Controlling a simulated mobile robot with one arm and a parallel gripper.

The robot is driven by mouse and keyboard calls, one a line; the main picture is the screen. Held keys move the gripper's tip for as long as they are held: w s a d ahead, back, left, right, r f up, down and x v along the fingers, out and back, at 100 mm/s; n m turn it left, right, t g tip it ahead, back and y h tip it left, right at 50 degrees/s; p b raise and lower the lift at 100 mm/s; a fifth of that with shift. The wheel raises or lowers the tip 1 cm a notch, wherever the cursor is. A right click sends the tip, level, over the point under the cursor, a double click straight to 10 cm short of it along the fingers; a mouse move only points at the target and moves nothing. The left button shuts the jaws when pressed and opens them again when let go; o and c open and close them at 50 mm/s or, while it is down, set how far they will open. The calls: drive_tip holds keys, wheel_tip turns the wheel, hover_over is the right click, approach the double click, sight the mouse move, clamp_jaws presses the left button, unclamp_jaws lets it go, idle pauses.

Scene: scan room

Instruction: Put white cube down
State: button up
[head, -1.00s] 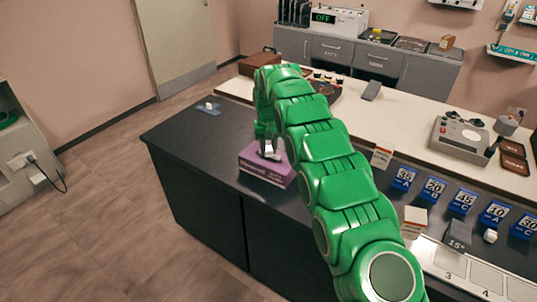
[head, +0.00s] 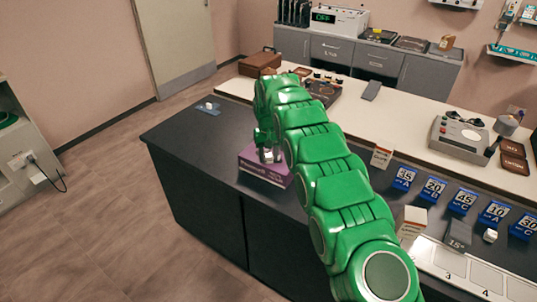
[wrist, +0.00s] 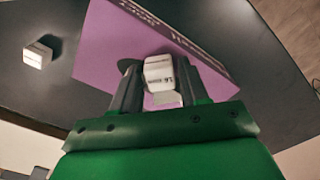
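My gripper (head: 267,148) is over the top of a purple box (head: 264,170) on the dark counter, pointing down. In the wrist view, its two grey fingers (wrist: 159,84) stand on either side of a white cube (wrist: 158,73) with small dark print and appear closed on it. The cube is just at the purple box's top face (wrist: 110,45); I cannot tell whether it touches it. In the head view the cube shows only as a small pale patch under the fingers.
The dark counter (head: 195,135) has free room left of the box. Another small white cube (wrist: 37,55) lies there on a dark pad, seen at far left in the head view (head: 208,106). Blue numbered blocks (head: 433,189) and a white block (head: 490,236) are to the right.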

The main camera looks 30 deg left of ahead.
sight(269, 155)
drive_tip(key=shift+o, duration=0.8)
wheel_tip(269, 155, up, 12)
idle(0.3)
drive_tip(key=shift+d+r, duration=0.1)
drive_tip(key=shift+r, duration=0.05)
